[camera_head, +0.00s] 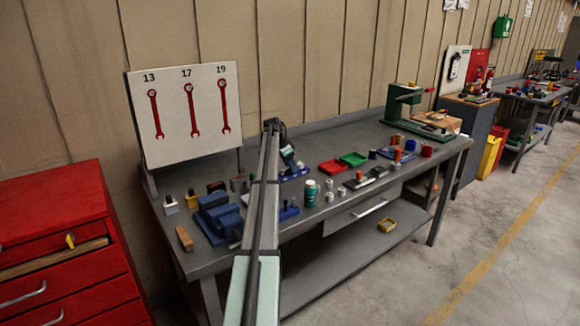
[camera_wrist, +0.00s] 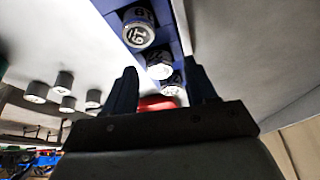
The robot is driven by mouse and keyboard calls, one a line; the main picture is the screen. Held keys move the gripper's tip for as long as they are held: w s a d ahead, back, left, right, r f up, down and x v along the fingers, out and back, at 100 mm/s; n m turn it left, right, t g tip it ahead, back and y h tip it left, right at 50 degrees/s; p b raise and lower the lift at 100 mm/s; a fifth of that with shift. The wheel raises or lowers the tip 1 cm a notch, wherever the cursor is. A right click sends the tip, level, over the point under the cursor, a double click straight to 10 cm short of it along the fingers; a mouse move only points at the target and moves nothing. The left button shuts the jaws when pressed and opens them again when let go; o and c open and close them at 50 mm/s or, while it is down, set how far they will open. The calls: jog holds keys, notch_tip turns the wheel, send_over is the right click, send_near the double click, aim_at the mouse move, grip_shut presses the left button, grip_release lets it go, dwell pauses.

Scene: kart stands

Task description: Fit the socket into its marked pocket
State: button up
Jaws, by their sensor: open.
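My gripper (camera_wrist: 161,66) is open, its two dark fingers apart with nothing clearly held between them. In the head view my gripper (camera_head: 289,155) is over the blue socket rack (camera_head: 296,174), partly hidden by my arm. In the wrist view the blue rack (camera_wrist: 115,16) carries a row of metal sockets: a large one (camera_wrist: 138,28) with a number I cannot read surely, a smaller one (camera_wrist: 158,64) and another (camera_wrist: 172,84) near the right finger. Several loose grey sockets (camera_wrist: 64,80) stand left of the left finger; one also shows in the head view (camera_head: 342,192). The marked pocket cannot be made out.
A red tray (camera_head: 333,167) and a green tray (camera_head: 354,159) lie right of the rack. A green bottle (camera_head: 310,194) stands in front of it. A blue vise-like block (camera_head: 215,215) is to the left.

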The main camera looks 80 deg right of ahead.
jog(key=v, duration=1.1)
jog(key=shift+r, duration=0.35)
jog(key=shift+w, duration=0.1)
